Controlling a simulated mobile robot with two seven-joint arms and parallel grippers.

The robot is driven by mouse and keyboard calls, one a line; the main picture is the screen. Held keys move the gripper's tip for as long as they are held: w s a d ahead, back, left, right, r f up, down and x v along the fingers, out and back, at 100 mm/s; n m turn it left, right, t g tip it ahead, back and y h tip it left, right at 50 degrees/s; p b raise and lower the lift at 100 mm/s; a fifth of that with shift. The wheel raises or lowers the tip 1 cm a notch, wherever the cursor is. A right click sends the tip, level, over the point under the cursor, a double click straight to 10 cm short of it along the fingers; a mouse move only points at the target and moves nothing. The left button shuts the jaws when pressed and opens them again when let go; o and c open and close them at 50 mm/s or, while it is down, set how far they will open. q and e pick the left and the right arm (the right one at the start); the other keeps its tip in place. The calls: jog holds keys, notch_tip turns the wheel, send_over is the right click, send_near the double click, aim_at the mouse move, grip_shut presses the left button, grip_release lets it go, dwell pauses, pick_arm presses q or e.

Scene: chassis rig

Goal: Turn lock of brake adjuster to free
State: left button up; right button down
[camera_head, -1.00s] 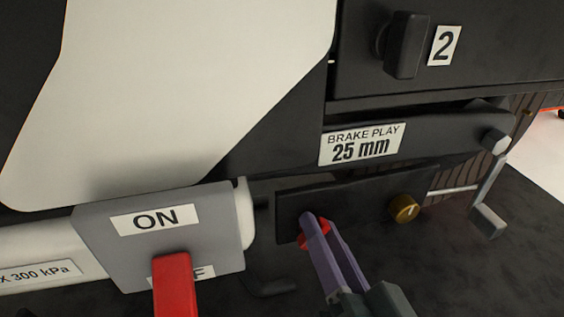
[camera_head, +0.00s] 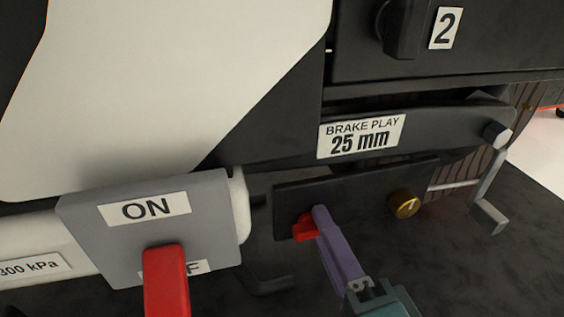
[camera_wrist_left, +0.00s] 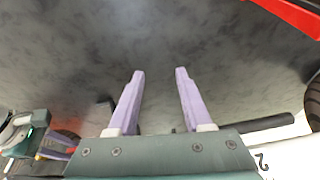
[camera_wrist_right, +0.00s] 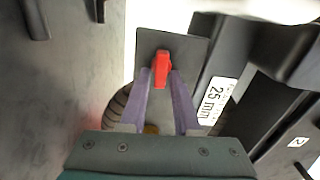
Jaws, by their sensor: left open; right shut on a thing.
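The brake adjuster is a dark plate (camera_head: 355,196) below the "BRAKE PLAY 25 mm" label (camera_head: 361,136). It carries a red lock handle (camera_head: 304,229) at its left and a brass knob (camera_head: 404,203) at its right. My right gripper (camera_head: 317,217) has its purple fingers shut on the red lock handle. In the right wrist view the red handle (camera_wrist_right: 162,66) stands up between the fingertips, and the knob is mostly hidden behind the gripper. My left gripper (camera_wrist_left: 158,75) is open and empty over dark floor, outside the head view.
A grey box (camera_head: 210,205) marked ON, with a red lever (camera_head: 166,280), stands left of the adjuster. A black handle by a "2" label (camera_head: 445,28) is above. A bent metal crank (camera_head: 489,205) is at the right. Dark floor (camera_head: 430,270) below is clear.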

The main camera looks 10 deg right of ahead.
jog(key=shift+m, duration=0.5)
jog(key=c, duration=0.8)
grip_release()
jog(key=shift+c, duration=0.2)
jog(key=shift+s, duration=0.15)
jog(key=s+p, duration=0.3)
jog(key=s, duration=0.6)
jog(key=shift+s+d, duration=0.15)
jog(key=shift+s, duration=0.25)
